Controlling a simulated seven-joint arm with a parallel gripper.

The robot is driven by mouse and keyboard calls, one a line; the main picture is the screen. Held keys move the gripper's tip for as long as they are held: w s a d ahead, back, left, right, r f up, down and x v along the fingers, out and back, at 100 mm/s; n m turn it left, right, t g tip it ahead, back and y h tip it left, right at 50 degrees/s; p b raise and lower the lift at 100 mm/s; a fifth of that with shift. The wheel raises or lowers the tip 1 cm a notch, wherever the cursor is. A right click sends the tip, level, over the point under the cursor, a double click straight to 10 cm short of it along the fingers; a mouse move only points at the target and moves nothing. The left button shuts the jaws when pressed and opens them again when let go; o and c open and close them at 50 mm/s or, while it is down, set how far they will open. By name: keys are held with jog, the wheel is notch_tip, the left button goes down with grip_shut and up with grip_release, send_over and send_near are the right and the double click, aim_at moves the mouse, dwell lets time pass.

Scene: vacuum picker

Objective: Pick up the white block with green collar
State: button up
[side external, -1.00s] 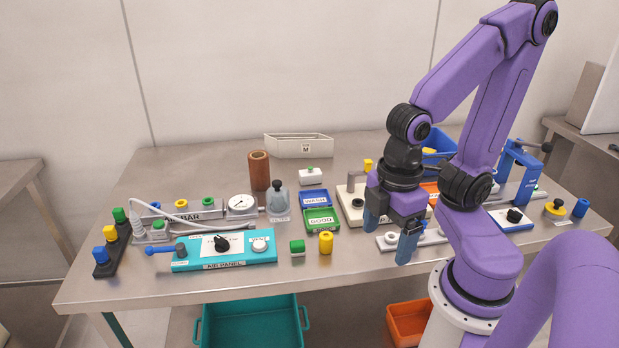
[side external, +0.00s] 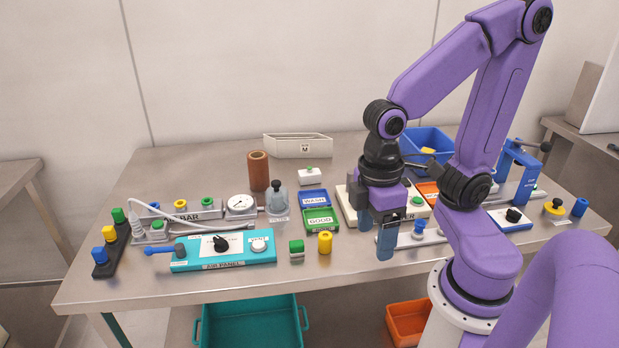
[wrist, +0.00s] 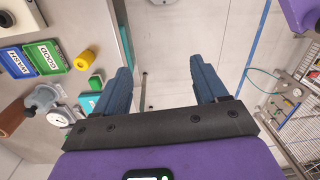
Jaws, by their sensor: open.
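I cannot clearly make out the block in the wrist view.
A blue WASH tray (side external: 314,198) and green GOOD tray (side external: 335,217) lie in front of the block. A grey flask (side external: 277,202) and brown cylinder (side external: 259,170) stand left. A yellow cylinder (side external: 325,242) and green block (side external: 297,248) are near the front edge.

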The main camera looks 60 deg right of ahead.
jog(key=w+f+m+g+y, duration=0.1)
jog(key=w+m+g+y, duration=0.15)
jog(key=w+m, duration=0.85)
jog(key=w+d+f+m+y, duration=0.25)
jog(key=w+d+m, duration=0.3)
jog(key=w, duration=0.35)
jog(key=m+t+y, duration=0.5)
jog(key=m+t, duration=0.7)
jog(key=m, duration=0.8)
send_near(312, 171)
jog(key=x, duration=0.6)
jog(key=shift+d+f, duration=0.1)
jog(key=shift+f, duration=0.2)
jog(key=shift+w+x, duration=0.2)
jog(key=shift+x, duration=3.1)
jog(key=shift+d+r, duration=0.1)
jog(key=shift+r, duration=0.05)
